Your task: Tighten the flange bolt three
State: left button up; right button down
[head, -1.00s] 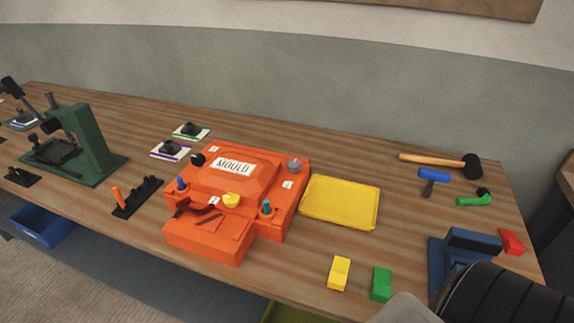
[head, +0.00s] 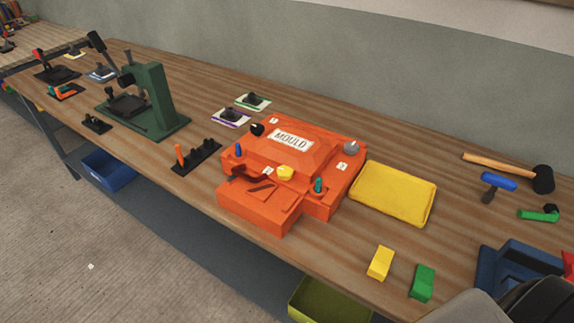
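The orange mould (head: 262,207) with a white "MOULD" label sits on the bench in the middle of the head view. Around its flange stand a black knob (head: 257,129) at the back left, a grey knob (head: 351,147) at the back right, a blue peg (head: 238,150) at the front left and a teal peg (head: 318,186) at the front right. A yellow knob (head: 285,173) is at the front middle. Small white number tags lie near them; I cannot read which marks three. Neither gripper shows; only dark and grey parts of my arm fill the bottom right corner.
A yellow tray (head: 392,194) lies right of the mould. Yellow (head: 381,263) and green (head: 422,282) blocks stand in front. A mallet (head: 542,179), a blue-handled tool (head: 498,181) and a green tool (head: 538,215) lie far right. A green press (head: 160,100) stands left.

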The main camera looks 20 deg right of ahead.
aim_at(350, 148)
jog(key=k+l+z, duration=0.2)
jog(key=z, duration=0.25)
jog(key=k+l+z, duration=0.2)
jog(key=z, duration=0.25)
jog(key=i+l, duration=0.05)
jog(key=l, duration=0.05)
